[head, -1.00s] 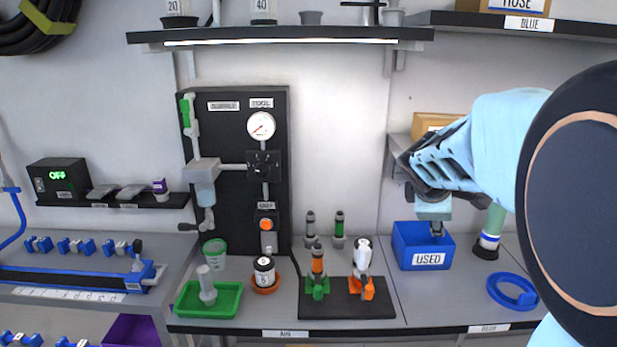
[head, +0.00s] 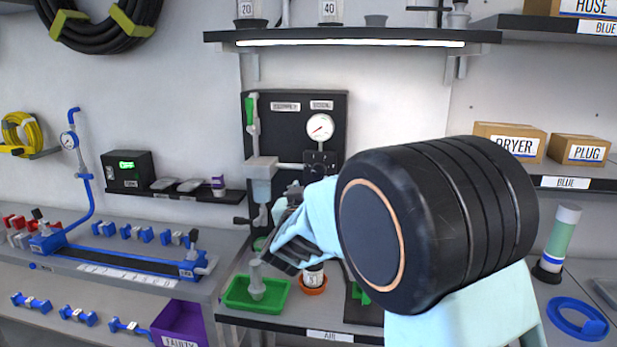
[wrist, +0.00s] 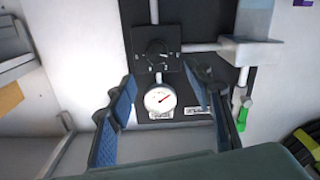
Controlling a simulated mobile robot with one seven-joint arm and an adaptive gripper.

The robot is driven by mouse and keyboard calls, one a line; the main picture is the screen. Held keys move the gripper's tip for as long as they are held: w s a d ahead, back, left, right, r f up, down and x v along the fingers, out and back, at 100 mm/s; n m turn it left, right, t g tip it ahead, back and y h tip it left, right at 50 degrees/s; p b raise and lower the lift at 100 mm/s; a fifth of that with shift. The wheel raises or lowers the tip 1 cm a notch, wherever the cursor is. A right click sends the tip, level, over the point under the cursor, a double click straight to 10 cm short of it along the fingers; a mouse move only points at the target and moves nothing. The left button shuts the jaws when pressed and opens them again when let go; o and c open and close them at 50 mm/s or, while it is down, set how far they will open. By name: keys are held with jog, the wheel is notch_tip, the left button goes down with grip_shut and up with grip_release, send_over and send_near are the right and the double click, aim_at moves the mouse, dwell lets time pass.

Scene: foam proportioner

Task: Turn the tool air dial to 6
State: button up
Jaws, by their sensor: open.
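The tool air dial is a black square box with a round knob (wrist: 157,52), in the upper middle of the wrist view, seen upside down. In the head view the dial (head: 319,160) sits on the black panel below the white gauge (head: 320,127), its lower part close to my arm. The gauge (wrist: 160,98) has a red needle and lies between my fingers in the wrist view. My gripper (wrist: 163,75) is open and empty, its blue-padded fingers either side of the line to the dial. In the head view my gripper (head: 284,222) is in front of the panel, lower than the dial. The knob's setting is too small to read.
A grey pipe and green-handled valve (head: 252,112) run down the panel's left side. A lit shelf (head: 350,37) hangs above the panel.

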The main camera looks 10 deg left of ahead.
aim_at(318, 171)
jog(key=w, duration=0.3)
jog(key=w+p, duration=0.1)
jog(key=w, duration=0.6)
jog(key=shift+w+d+p, duration=0.3)
jog(key=shift+w, duration=0.05)
jog(key=shift+c, duration=0.2)
jog(key=c, duration=1.1)
